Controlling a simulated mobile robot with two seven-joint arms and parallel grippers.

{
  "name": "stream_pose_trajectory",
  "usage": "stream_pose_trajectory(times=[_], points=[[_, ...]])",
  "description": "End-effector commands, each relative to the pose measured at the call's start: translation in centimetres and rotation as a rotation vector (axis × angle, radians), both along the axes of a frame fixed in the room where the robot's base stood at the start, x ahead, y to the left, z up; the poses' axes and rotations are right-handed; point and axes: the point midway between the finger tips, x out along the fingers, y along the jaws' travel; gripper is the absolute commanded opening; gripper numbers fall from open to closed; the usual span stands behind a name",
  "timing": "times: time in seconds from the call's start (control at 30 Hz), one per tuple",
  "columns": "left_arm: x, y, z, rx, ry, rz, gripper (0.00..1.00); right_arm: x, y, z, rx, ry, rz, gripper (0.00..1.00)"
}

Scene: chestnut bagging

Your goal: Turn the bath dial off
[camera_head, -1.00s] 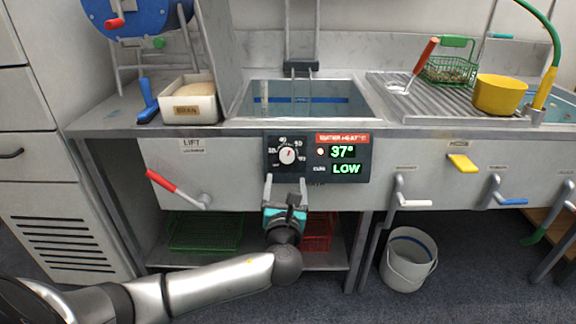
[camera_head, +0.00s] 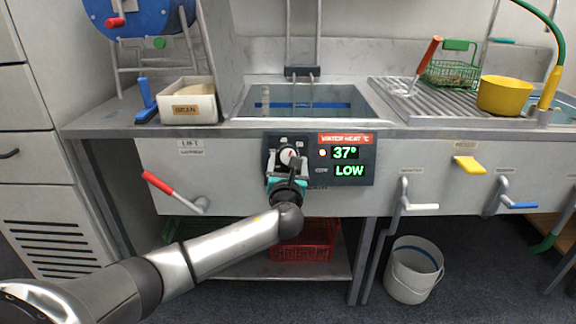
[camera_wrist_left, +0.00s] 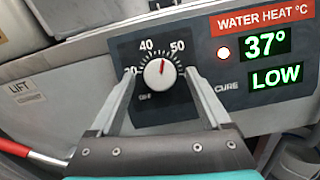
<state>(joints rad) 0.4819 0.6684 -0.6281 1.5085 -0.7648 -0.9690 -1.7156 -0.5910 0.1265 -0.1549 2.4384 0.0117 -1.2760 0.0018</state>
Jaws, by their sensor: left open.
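The bath dial (camera_head: 288,155) is a white knob on a dark panel (camera_head: 368,172) on the sink front. In the left wrist view the dial (camera_wrist_left: 159,76) has its red pointer roughly upright, between the 40 and 50 marks. The panel's green display reads 37° and LOW. My left gripper (camera_head: 287,165) is open in front of the dial and partly hides it in the head view. In the left wrist view its two fingers (camera_wrist_left: 160,78) stand on either side of the knob, apart from it as far as I can see. My right gripper is out of view.
A red-handled lever (camera_head: 160,183) labelled LIFT sits left of the panel. White (camera_head: 422,206), blue (camera_head: 522,205) and yellow (camera_head: 470,165) handles lie to the right. The sink basin (camera_head: 345,110) is above, a red crate (camera_head: 305,243) below, and a bucket (camera_head: 412,275) on the floor.

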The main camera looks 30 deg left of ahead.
Motion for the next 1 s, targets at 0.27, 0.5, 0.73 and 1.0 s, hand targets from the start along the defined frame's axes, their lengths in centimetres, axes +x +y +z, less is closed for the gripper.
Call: stream_pose_trajectory(times=[0.27,0.5,0.73,1.0], points=[[0.26,0.11,0.03,0.000,0.000,-0.001,0.81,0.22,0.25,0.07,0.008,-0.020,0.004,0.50],[0.24,0.10,0.02,0.000,0.000,-0.001,0.65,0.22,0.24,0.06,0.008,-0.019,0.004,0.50],[0.23,0.10,0.01,0.000,0.000,-0.001,0.40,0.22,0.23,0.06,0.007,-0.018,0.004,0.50],[0.22,0.10,0.00,0.000,0.000,-0.001,0.09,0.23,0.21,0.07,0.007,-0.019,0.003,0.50]])
